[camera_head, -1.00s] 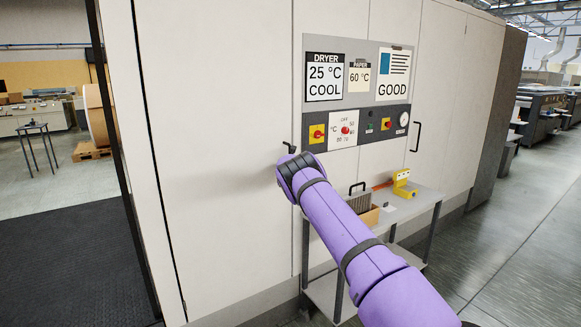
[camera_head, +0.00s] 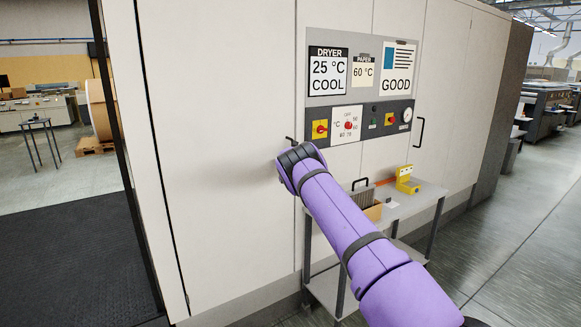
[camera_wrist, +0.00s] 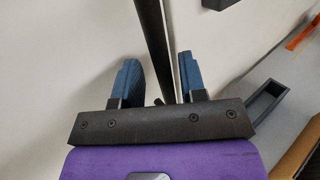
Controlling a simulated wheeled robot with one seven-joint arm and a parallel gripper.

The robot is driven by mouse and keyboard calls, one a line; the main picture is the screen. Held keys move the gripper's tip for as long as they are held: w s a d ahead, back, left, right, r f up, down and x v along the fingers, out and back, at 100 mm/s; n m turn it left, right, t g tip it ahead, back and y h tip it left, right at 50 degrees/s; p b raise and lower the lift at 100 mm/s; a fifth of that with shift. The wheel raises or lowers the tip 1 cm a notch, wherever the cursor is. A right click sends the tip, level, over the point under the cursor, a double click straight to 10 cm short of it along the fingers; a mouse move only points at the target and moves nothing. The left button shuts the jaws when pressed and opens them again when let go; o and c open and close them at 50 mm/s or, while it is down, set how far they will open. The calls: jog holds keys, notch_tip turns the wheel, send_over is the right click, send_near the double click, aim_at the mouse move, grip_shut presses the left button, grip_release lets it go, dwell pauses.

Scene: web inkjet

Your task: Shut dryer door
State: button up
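The dryer (camera_head: 450,110) is a large pale cabinet. Its plain left panel, the door (camera_head: 215,130), has a dark seam down its left side and a thin seam on its right. A black handle (camera_head: 291,140) shows its top end just above my wrist. In the wrist view the black handle bar (camera_wrist: 153,45) runs down between the two blue fingers of my gripper (camera_wrist: 161,78). The fingers stand apart with gaps beside the bar. The head view hides my fingers behind my purple arm. I cannot tell whether the door sits fully flush.
A control panel (camera_head: 358,123) with dials and signs is right of the door. A grey side table (camera_head: 425,200) below it carries a box (camera_head: 372,211) and a yellow device (camera_head: 406,181). A dark mat (camera_head: 65,255) covers the floor at left. Open floor lies right.

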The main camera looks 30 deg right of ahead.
jog(key=v, duration=0.9)
jog(key=shift+s+a, duration=0.2)
jog(key=shift+s, duration=0.1)
